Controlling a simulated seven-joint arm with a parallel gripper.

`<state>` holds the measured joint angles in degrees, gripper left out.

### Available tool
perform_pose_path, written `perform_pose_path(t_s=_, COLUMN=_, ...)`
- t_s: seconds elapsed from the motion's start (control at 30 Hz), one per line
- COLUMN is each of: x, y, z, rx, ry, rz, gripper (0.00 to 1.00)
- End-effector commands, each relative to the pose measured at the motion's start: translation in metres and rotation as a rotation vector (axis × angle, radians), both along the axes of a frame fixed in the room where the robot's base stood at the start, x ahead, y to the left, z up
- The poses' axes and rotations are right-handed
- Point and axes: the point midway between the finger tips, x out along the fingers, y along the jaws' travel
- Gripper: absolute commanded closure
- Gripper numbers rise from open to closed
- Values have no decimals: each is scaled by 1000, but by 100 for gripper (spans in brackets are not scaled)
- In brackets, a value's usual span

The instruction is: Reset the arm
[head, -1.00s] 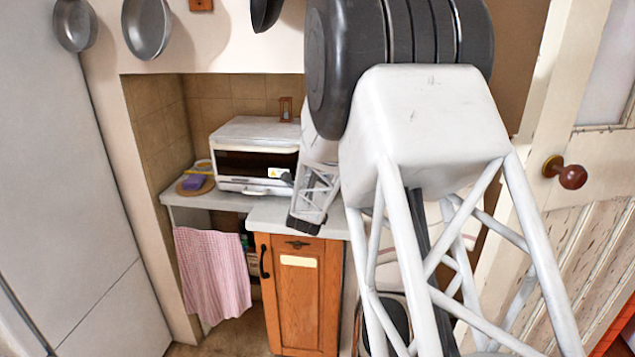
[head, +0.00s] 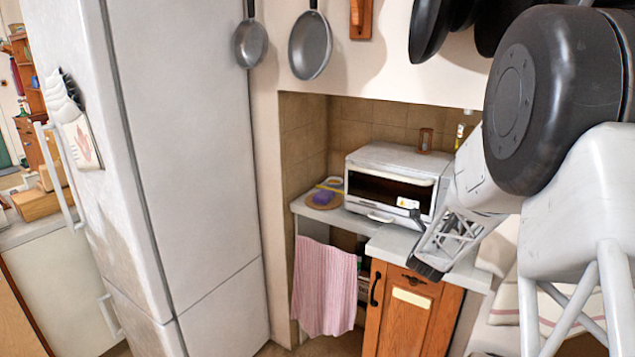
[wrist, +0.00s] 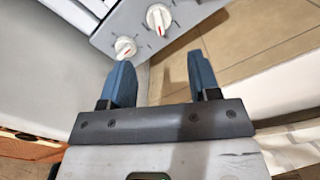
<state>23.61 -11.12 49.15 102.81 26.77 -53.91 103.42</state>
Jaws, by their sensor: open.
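My gripper (wrist: 161,76) shows in the wrist view with its two blue fingers spread apart. A white appliance front with knobs (wrist: 159,18) lies beyond the fingertips; I cannot tell the exact distance. In the head view my arm fills the right side and hangs in front of the counter; I cannot make out the fingers there.
A toaster oven (head: 392,186) sits on the alcove counter, with a round board (head: 322,200) beside it. A pink towel (head: 324,288) hangs below, left of a wooden cabinet door (head: 408,318). Pans (head: 310,45) hang above. A tall white fridge (head: 185,150) stands left.

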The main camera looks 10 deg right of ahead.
Motion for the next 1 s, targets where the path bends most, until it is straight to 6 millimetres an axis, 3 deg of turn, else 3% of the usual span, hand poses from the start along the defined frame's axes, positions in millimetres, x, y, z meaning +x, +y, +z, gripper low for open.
perform_pose_path(t_s=0.27, x=2, y=24, z=15, rx=-24, ry=99, rz=65, gripper=44)
perform_pose_path(t_s=0.37, x=2, y=46, z=27, rx=-54, ry=192, rz=127, gripper=44)
perform_pose_path(t_s=0.57, x=-11, y=110, z=53, rx=-160, ry=447, rz=317, gripper=44)
perform_pose_path(t_s=0.77, x=-43, y=178, z=75, rx=-319, ry=710, rz=545, gripper=44)
perform_pose_path(t_s=1.0, x=-106, y=252, z=93, rx=-555, ry=993, rz=837, gripper=44)
